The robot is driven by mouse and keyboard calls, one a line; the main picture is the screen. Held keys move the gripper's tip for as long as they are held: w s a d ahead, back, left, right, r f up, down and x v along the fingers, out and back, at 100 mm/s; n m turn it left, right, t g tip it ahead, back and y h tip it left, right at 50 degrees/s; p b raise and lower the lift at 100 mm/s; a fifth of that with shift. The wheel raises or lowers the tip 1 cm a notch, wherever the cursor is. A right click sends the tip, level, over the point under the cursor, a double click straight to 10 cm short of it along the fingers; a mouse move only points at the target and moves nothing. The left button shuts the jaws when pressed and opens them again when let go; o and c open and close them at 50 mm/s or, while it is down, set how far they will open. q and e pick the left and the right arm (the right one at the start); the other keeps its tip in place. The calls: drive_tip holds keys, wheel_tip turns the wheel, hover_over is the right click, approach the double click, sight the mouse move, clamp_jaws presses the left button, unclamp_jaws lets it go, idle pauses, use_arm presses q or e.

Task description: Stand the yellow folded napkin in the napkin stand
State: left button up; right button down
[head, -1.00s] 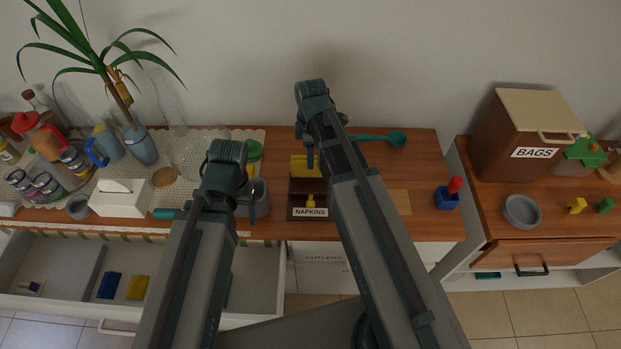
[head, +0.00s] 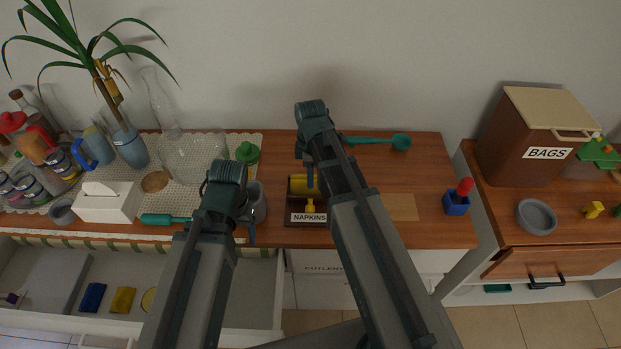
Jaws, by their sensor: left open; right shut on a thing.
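The yellow folded napkin (head: 299,186) is at the brown napkin stand (head: 291,212), upright behind its NAPKINS label, with its lower part hidden by the stand. My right gripper (head: 309,176) is shut on the napkin from above; my own wrist and arm hide part of the napkin and the stand's right side. I cannot tell whether the napkin touches the stand's floor. My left gripper (head: 250,225) is open, beside a grey mug (head: 260,203), left of the stand. Its fingers are partly hidden by its wrist.
A teal spoon (head: 375,141) lies behind my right arm. A green-lidded thing (head: 247,152), a glass teapot (head: 190,160) and a white tissue box (head: 108,203) stand left. An open drawer (head: 212,300) juts out below. A blue holder (head: 456,204) stands right.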

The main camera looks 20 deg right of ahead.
drive_tip(key=shift+f, duration=0.1)
drive_tip(key=shift+c, duration=2.2)
unclamp_jaws()
wheel_tip(320, 180, up, 12)
drive_tip(key=r+p, duration=0.1)
drive_tip(key=p, duration=1.1)
drive_tip(key=s+a+m+h, duration=0.1)
drive_tip(key=s+a+m, duration=0.9)
drive_tip(key=s, duration=0.4)
drive_tip(key=shift+s+a+f+m, duration=0.15)
drive_tip(key=shift+a+f+m, duration=0.1)
drive_tip(key=shift+m, duration=0.25)
